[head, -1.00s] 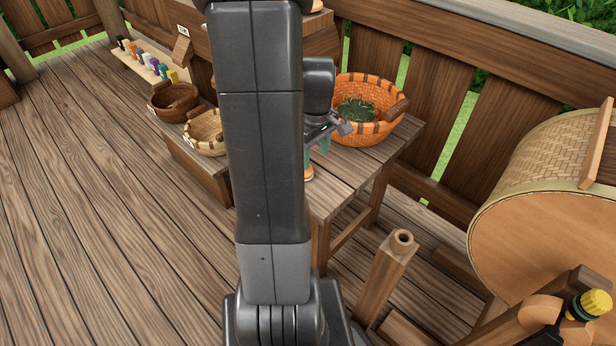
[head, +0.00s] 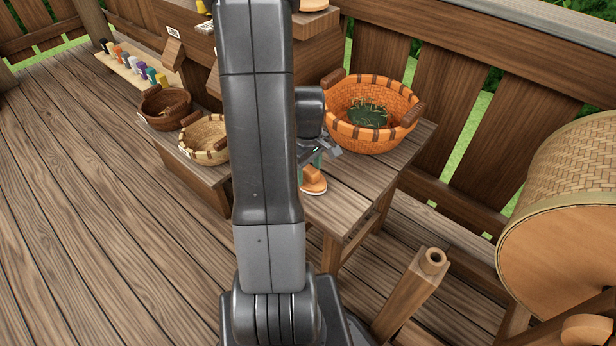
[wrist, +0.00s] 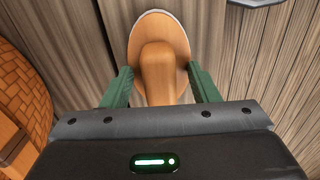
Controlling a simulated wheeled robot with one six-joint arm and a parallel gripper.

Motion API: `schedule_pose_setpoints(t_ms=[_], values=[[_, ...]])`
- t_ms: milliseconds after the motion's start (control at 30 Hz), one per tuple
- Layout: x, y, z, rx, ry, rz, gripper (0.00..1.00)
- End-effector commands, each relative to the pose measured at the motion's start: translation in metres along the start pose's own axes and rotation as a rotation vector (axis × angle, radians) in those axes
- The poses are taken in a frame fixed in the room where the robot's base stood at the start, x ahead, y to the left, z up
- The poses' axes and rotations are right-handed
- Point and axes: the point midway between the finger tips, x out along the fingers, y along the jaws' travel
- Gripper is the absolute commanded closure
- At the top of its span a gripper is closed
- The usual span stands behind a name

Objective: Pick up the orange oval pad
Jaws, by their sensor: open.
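The orange oval pad (wrist: 158,28) has a pale rim and a raised orange grip on top. It lies on the wooden table and shows partly in the head view (head: 313,184), where my arm hides some of it. My gripper (wrist: 160,82) is open, with a green finger on each side of the pad's raised grip. In the wrist view the fingers look apart from the grip. In the head view my gripper (head: 312,166) is just over the pad. The exact height of the fingertips above the table is hard to tell.
An orange woven basket (head: 372,138) with green contents stands on the table (head: 352,200), close to my gripper; its side shows in the wrist view (wrist: 22,95). Smaller baskets (head: 165,108) stand left. A wooden post (head: 412,290) and a large drum (head: 570,240) are at right.

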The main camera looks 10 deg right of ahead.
Motion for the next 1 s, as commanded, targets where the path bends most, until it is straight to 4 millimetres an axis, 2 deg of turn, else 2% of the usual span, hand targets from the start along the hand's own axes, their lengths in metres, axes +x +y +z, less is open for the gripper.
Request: schedule_pose_setpoints(t_ms=[33, 200, 300, 567, 667, 1000], values=[[0.0, 0.0, 0.0, 0.0, 0.0, 0.0, 0.51], [0.0, 0.0, 0.0, 0.0, 0.0, 0.0, 0.85], [0.0, 0.0, 0.0, 0.0, 0.0, 0.0, 1.0], [-0.002, 0.0, 0.0, 0.0, 0.001, 0.001, 1.0], [-0.01, 0.001, -0.001, 0.0, 0.003, 0.003, 1.0], [-0.076, 0.001, -0.001, 0.0, 0.004, 0.004, 1.0]])
